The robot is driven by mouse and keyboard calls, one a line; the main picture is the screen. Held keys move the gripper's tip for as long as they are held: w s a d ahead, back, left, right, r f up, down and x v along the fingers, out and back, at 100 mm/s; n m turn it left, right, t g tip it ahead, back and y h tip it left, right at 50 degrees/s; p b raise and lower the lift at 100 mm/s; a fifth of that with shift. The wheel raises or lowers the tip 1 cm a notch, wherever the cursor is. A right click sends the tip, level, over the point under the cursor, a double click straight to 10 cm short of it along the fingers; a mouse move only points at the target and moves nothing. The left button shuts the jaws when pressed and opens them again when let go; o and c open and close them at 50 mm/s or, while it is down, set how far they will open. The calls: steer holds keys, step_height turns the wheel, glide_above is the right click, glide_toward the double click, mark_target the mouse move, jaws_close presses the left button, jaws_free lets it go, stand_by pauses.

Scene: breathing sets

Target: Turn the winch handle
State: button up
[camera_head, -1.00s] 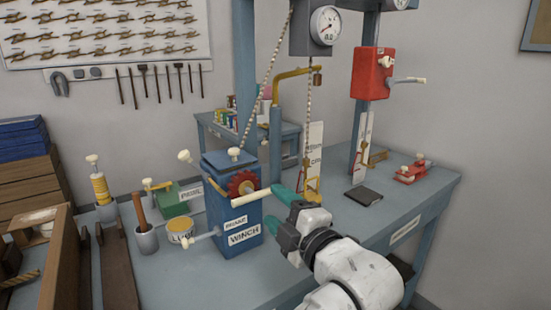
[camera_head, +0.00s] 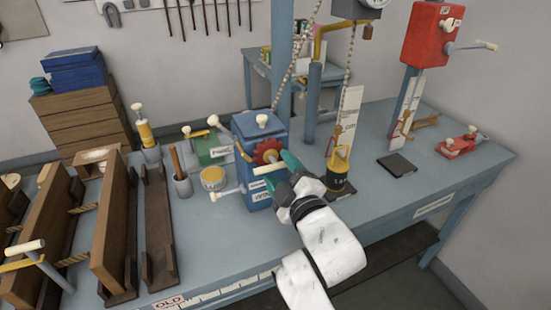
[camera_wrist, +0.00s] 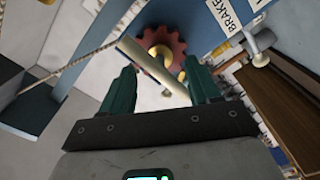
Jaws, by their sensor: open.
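The winch is a blue box (camera_head: 264,134) on the bench, with a red toothed wheel (camera_head: 267,151) on its front face. Its cream handle grip (camera_head: 266,169) sticks out just below the wheel and points right. My gripper (camera_head: 287,165) is at the right end of this grip, its green fingers partly hiding each other. In the wrist view my gripper (camera_wrist: 159,72) is open, and the handle grip (camera_wrist: 147,64) slants across the gap between the fingers. The red wheel (camera_wrist: 162,46) shows behind it. Whether a finger touches the grip cannot be told.
A brake lever (camera_head: 227,192) sticks out left of the winch, near a yellow tin (camera_head: 213,178). A red crank box (camera_head: 432,35) is at upper right. Wooden rails (camera_head: 158,230) lie left.

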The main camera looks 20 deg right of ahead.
mark_target(275, 160)
steer(key=shift+w, duration=1.75)
steer(key=shift+c, duration=0.3)
steer(key=c, duration=0.9)
steer(key=shift+m, duration=0.9)
steer(key=o, duration=1)
steer(key=shift+c, duration=0.2)
steer(key=s+b, duration=0.1)
steer(key=s, duration=0.9)
steer(key=shift+s, duration=0.4)
